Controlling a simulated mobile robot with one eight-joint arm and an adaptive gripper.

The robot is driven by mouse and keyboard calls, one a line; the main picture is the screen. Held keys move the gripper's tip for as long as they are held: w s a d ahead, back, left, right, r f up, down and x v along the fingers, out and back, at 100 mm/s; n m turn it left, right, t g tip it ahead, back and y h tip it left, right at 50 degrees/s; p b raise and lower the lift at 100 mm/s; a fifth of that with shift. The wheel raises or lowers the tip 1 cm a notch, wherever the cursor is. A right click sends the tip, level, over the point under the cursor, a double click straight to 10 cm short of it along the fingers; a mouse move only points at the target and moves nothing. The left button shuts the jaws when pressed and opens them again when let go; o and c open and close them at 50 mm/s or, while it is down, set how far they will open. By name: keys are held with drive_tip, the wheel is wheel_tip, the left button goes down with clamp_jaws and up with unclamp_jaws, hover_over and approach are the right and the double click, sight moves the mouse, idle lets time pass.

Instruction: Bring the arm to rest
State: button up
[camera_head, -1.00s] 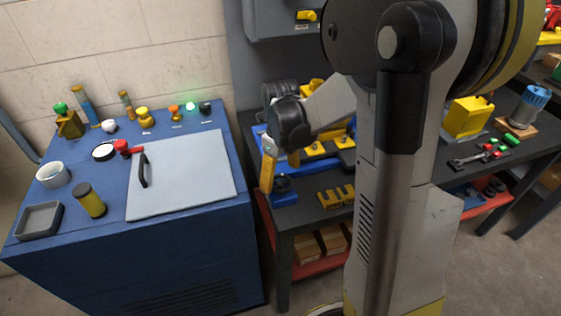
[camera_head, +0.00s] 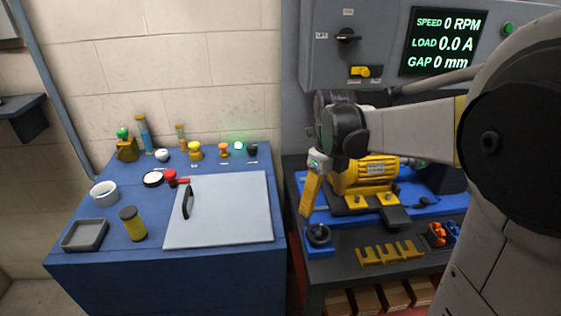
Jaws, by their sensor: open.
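My arm reaches in from the right edge of the camera_head view, with a grey forearm and a black wrist. My gripper (camera_head: 311,192) hangs from the wrist at the middle of the view, its yellow finger pointing down. It is open and I see nothing held in it; the far finger is hard to make out. In the picture it lies just left of a yellow motor (camera_head: 366,177) on a blue base. It appears above a blue block with a black knob (camera_head: 318,236); I cannot tell the gap.
A blue cabinet (camera_head: 100,270) at left has a grey lid (camera_head: 225,225), a white cup (camera_head: 104,193), a grey tray (camera_head: 84,235) and a yellow cylinder (camera_head: 132,223). A yellow slotted rack (camera_head: 390,253) lies on the dark bench. A control panel (camera_head: 445,41) reading zeros stands behind.

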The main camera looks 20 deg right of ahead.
drive_tip(key=s+a+r+n+t, duration=0.1)
drive_tip(key=s+a+n+t, duration=0.2)
drive_tip(key=n, duration=1.3)
drive_tip(key=s+a+r+n+t, duration=0.2)
drive_tip(key=s+a+n, duration=0.6)
drive_tip(key=n, duration=0.8)
drive_tip(key=a+t, duration=0.2)
drive_tip(key=shift+a+n, duration=0.3)
